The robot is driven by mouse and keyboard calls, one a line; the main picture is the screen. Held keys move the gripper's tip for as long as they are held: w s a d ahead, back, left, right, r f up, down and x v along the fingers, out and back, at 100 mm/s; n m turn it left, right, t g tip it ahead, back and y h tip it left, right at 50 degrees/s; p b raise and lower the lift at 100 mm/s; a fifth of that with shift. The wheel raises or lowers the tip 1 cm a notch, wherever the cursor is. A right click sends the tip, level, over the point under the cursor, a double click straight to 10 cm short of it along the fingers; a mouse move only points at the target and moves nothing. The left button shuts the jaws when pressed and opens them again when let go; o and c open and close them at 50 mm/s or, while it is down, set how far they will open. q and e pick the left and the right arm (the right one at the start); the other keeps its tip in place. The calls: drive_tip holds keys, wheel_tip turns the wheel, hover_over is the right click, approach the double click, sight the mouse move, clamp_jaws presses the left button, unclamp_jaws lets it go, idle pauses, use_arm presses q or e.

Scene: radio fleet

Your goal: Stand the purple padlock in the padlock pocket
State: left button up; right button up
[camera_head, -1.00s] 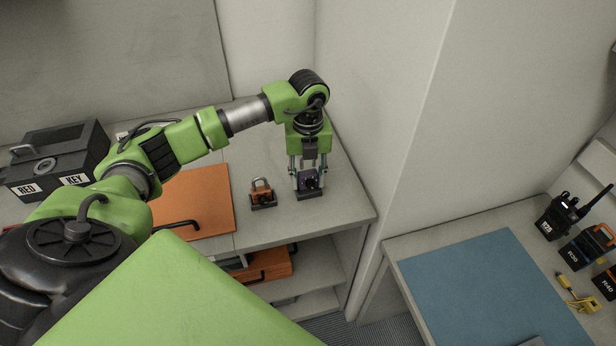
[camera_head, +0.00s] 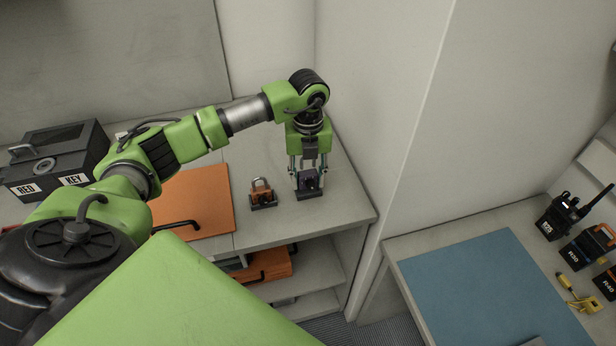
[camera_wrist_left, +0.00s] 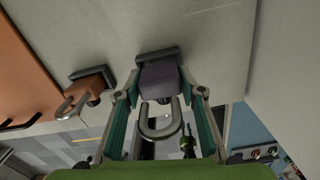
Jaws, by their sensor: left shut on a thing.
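The purple padlock (camera_head: 307,181) stands upright at a dark pocket (camera_head: 309,194) near the right end of the grey counter. My left gripper (camera_head: 307,177) points down with its fingers on either side of the padlock, shut on it. In the left wrist view the purple body (camera_wrist_left: 160,77) sits between the fingertips, its grey shackle (camera_wrist_left: 160,122) toward the palm. Its far end meets the dark rim of the pocket (camera_wrist_left: 158,54); how deep it sits is hidden. My right gripper is not in view.
An orange padlock (camera_head: 262,191) stands in a similar dark pocket just left of the purple one. Further left are an orange panel (camera_head: 192,199) and a dark key box (camera_head: 58,158). A wall rises close on the right. A blue mat (camera_head: 490,290) and several radios lie beyond it.

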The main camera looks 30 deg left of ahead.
use_arm(q)
drive_tip(key=shift+f+b, duration=0.6)
drive_tip(key=shift+f, duration=0.2)
drive_tip(key=o, duration=1.5)
drive_tip(key=shift+r, duration=0.1)
wheel_tip(320, 180, up, 12)
